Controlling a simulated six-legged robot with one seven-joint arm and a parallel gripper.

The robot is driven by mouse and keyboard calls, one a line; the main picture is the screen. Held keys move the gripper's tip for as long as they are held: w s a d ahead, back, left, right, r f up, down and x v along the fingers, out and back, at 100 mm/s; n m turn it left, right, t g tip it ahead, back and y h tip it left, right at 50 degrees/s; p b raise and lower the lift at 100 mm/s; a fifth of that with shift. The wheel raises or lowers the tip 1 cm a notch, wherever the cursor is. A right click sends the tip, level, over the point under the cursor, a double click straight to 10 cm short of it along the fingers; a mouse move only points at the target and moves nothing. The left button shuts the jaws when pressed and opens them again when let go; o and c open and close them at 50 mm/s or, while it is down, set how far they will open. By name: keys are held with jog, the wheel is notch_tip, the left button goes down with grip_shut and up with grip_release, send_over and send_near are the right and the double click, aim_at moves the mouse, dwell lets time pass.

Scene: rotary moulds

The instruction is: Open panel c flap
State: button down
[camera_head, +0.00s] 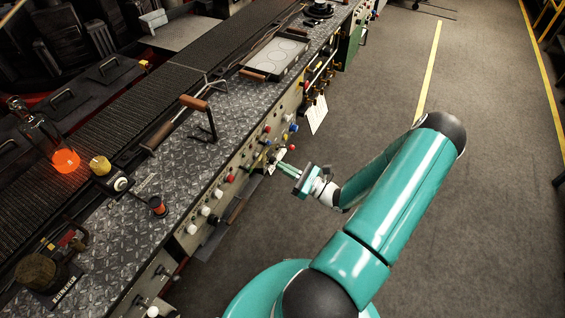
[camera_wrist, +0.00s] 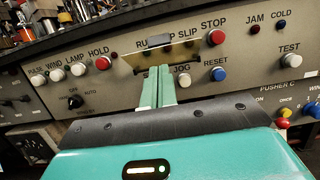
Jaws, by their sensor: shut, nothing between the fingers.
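A brass-coloured flap (camera_wrist: 162,55) sits on the grey control panel (camera_wrist: 240,50) in the wrist view, between the HOLD and STOP buttons and partly over the RUN and SLIP lettering. A dark block is at its upper edge. In the head view my gripper (camera_head: 279,165) reaches the panel front; the flap is too small to make out there.
The red STOP button (camera_wrist: 217,37), blue RESET button (camera_wrist: 218,74), white JOG button (camera_wrist: 183,80) and red HOLD button (camera_wrist: 103,63) surround the fingers. A hanging paper sheet (camera_head: 317,114) is farther along the console. The floor (camera_head: 490,130) to the right is clear.

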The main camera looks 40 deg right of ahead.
jog(key=v, duration=1)
jog(key=shift+s+d+r, duration=0.15)
jog(key=shift+s, duration=0.2)
jog(key=w+a+r+n+g+y, duration=0.2)
jog(key=w+a+r+n+g, duration=0.1)
jog(key=a+r+n+g, duration=0.55)
jog(key=w+a+r+n+g+y, duration=0.2)
jog(key=a+r+n+g, duration=0.5)
jog(key=a+n+g, duration=0.15)
jog(key=s+a+r+n+t+h, duration=0.1)
jog(key=s+a+r+n+h, duration=0.1)
jog(key=a+r+n+h, duration=0.3)
jog(key=s+a+r+n+t+h, duration=0.1)
jog(key=s+a+r+n+h, duration=0.2)
jog(key=r, duration=1)
jog(key=a+n+h, duration=0.3)
jog(key=a+n, duration=0.2)
jog(key=n, duration=0.2)
jog(key=shift+r+t, duration=0.35)
jog(key=shift+t, duration=0.05)
